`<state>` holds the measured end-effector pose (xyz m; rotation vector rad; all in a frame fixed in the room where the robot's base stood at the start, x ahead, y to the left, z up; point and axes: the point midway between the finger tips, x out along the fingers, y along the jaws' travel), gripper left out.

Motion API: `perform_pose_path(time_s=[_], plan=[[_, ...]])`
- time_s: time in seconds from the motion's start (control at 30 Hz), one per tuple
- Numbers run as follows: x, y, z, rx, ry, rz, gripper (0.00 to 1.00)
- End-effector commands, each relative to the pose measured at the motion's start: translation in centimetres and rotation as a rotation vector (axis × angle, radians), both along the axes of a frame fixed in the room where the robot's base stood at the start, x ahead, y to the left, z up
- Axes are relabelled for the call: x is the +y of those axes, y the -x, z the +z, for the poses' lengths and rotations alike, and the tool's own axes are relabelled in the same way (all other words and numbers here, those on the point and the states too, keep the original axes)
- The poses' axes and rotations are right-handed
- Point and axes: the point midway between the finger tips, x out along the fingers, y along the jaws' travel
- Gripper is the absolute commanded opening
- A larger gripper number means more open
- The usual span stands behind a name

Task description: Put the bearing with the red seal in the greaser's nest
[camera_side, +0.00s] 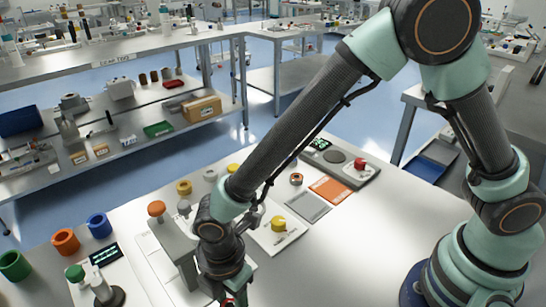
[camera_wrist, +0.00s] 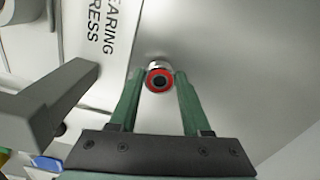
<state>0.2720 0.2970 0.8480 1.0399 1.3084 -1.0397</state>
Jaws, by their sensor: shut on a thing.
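The bearing with the red seal (camera_wrist: 160,79) sits between the tips of my gripper's two green fingers in the wrist view. My gripper (camera_wrist: 157,85) is shut on it, with the red ring and dark bore facing the camera. In the side view my gripper (camera_side: 235,297) is low at the bottom edge, beside the grey press column, and is partly cut off. A small red spot shows there, too small to tell what it is. I cannot tell which station is the greaser, and its nest is not clearly seen.
A grey press (camera_side: 172,240) with an orange knob stands just left of my gripper; its arm (camera_wrist: 50,100) is close in the wrist view. A "BEARING PRESS" label (camera_wrist: 105,30) lies beside it.

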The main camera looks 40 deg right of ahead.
Motion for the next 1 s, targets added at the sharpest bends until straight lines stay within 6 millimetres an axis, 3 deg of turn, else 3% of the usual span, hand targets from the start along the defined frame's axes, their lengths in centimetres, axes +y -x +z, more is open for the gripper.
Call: perform_pose_path(time_s=[0.17, 0.4, 0.6, 0.87, 1.0], plan=[[0.1, -0.1, 3.4, -0.006, -0.006, 0.0, 0.0], [0.1, -0.1, 10.4, -0.007, -0.007, 0.0, 0.0], [0.1, -0.1, 15.1, -0.004, -0.004, 0.0, 0.0], [-0.2, -0.2, 18.3, -0.002, -0.001, -0.012, 0.0], [-2.2, -1.5, 18.6, 0.0, 0.0, -0.13, 0.0]])
